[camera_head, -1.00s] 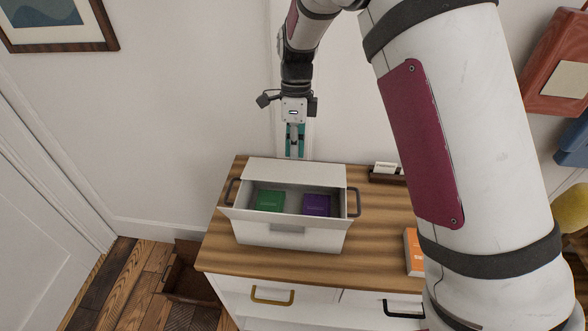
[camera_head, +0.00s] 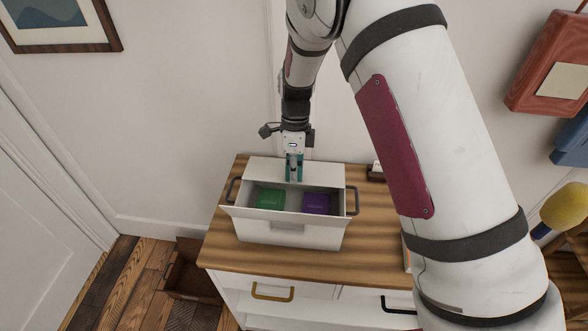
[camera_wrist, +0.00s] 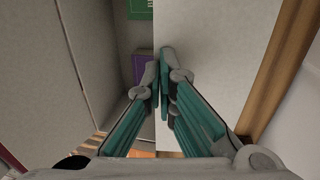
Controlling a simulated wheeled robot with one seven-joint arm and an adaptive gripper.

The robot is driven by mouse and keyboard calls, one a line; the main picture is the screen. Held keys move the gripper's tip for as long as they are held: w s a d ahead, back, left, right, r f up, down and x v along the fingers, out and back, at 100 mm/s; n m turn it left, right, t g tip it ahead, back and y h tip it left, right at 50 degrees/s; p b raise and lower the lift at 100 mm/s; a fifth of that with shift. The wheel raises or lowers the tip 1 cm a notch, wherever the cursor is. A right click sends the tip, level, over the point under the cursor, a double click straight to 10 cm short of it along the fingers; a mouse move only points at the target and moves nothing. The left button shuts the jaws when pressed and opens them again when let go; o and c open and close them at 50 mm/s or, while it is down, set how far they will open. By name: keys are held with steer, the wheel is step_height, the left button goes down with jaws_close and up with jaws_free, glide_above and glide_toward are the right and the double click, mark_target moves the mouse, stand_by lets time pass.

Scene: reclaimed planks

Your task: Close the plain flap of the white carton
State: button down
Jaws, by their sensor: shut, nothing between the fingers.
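The white carton (camera_head: 290,238) stands open on a wood-topped cabinet. Its plain back flap (camera_head: 325,174) is raised at the far side; it also shows in the wrist view (camera_wrist: 205,40). A front flap (camera_head: 245,213) is open towards me; a grey patch (camera_head: 288,227) shows at the front. Inside are a green box (camera_head: 270,200) and a purple box (camera_head: 316,204). My gripper (camera_head: 294,179) is shut and empty, pointing down at the back flap. In the wrist view its fingertips (camera_wrist: 165,62) overlap the flap near its edge; I cannot tell whether they touch.
Dark handles (camera_head: 353,202) stick out at the carton's sides. The cabinet top (camera_head: 377,240) is bare just right of the carton. A small dark tray (camera_head: 375,173) sits at the back right, partly behind my arm. The wall is close behind. A brown open box (camera_head: 190,270) is on the floor at left.

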steer(key=shift+s+f, duration=0.2)
steer(key=shift+f, duration=0.35)
steer(key=shift+r, duration=0.15)
